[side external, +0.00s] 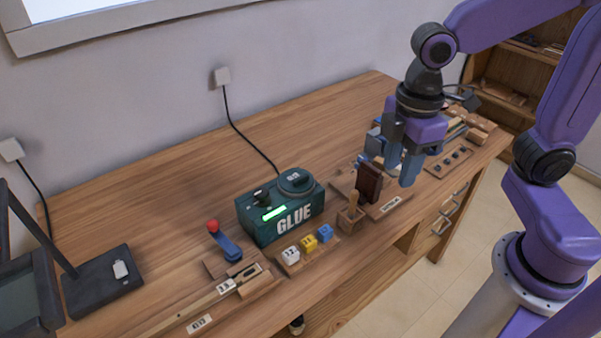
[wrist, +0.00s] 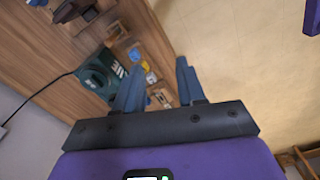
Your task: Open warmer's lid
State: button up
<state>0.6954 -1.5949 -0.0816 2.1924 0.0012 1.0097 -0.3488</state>
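The warmer (side external: 280,208) is a dark green box marked GLUE with a lit green display, standing on the bench. Its round dark lid (side external: 296,180) sits on top at the right and looks closed. The warmer also shows in the wrist view (wrist: 97,76), left of my fingers. My gripper (side external: 388,170) is open, fingers pointing down, to the right of the warmer and apart from it. It is above the right part of the bench, close to a dark brown upright block (side external: 369,184). In the wrist view my gripper (wrist: 158,70) has a clear gap between its fingers.
A wooden holder (side external: 351,216) with a brush-like handle stands between warmer and gripper. White, yellow and blue cubes (side external: 309,243) lie in front of the warmer. A red-knobbed lever (side external: 222,240) is to its left. The bench (side external: 180,190) behind is mostly clear, except for a cable.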

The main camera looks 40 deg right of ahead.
jog(key=w+a+r+n, duration=0.15)
jog(key=w+a, duration=0.25)
jog(key=w, duration=0.8)
jog(key=n, duration=0.2)
send_over(301, 177)
notch_tip(301, 177, down, 18)
jog(key=shift+r, duration=0.2)
grip_shut()
